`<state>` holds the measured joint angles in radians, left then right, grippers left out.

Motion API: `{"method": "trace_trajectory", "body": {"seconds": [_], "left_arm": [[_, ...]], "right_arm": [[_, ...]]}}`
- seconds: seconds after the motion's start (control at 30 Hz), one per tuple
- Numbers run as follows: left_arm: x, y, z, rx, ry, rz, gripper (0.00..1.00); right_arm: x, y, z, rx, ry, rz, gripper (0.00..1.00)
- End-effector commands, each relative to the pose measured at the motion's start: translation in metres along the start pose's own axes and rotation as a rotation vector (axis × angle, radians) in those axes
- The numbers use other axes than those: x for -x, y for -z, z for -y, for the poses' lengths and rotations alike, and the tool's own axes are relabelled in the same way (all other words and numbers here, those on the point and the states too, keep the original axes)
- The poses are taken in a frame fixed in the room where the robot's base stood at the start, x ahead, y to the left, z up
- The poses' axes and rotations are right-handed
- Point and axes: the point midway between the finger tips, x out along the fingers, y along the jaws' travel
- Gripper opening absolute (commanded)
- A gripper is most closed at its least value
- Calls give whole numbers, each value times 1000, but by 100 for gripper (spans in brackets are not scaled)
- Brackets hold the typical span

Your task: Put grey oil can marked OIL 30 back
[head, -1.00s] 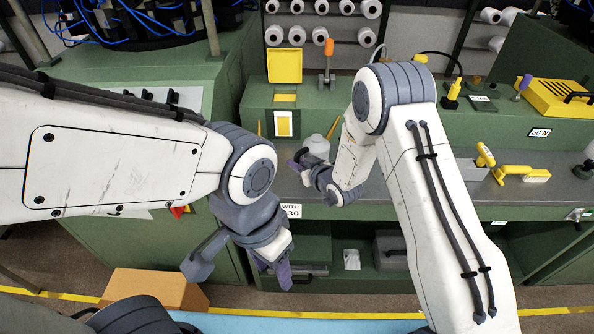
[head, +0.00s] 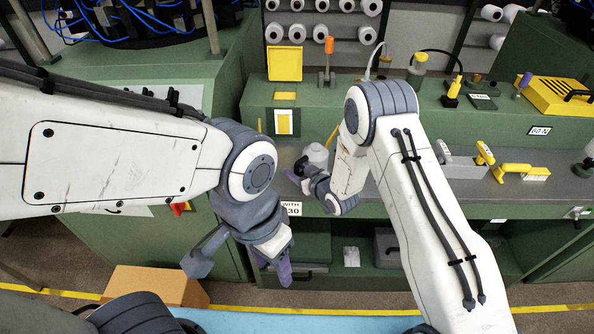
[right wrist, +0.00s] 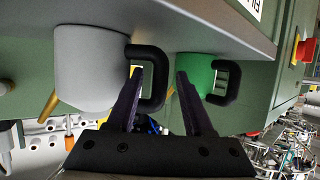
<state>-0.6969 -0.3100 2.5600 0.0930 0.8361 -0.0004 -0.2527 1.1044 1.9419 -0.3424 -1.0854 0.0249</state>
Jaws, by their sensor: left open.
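A grey can (head: 316,155) stands on the grey worktop (head: 400,190), partly hidden behind my right arm in the head view. In the right wrist view, which is upside down, the grey can (right wrist: 90,68) shows a black handle (right wrist: 155,75) and a brass-coloured spout; no OIL 30 marking is readable. A green can (right wrist: 197,75) with a black handle stands beside it. My right gripper (right wrist: 160,82) is open, its fingers on either side of the grey can's handle bar in the picture; contact cannot be told. My left gripper (head: 272,268) is open and empty, low in front of the bench.
A sign (head: 291,209) ending in "30" is on the worktop's front edge. Yellow-handled tools (head: 522,172) lie to the right. Open shelves (head: 350,257) are below. A cardboard box (head: 155,285) stands on the floor at lower left.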

Motion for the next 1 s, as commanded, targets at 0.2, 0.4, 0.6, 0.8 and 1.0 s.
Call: {"method": "trace_trajectory", "body": {"seconds": [0.2,0.4,0.6,0.8,1.0], "left_arm": [[6,0,0,0,0,0,52],[-2,0,0,0,0,0,52],[-9,0,1,0,0,0,52],[-13,-1,1,0,0,0,52],[-14,-1,1,0,0,0,52]], "right_arm": [[2,6,0,0,0,0,52],[32,3,-1,-2,-2,0,52],[76,2,-1,-2,-3,1,52],[109,2,-1,-1,-2,0,52],[121,6,2,10,0,20,52]]}}
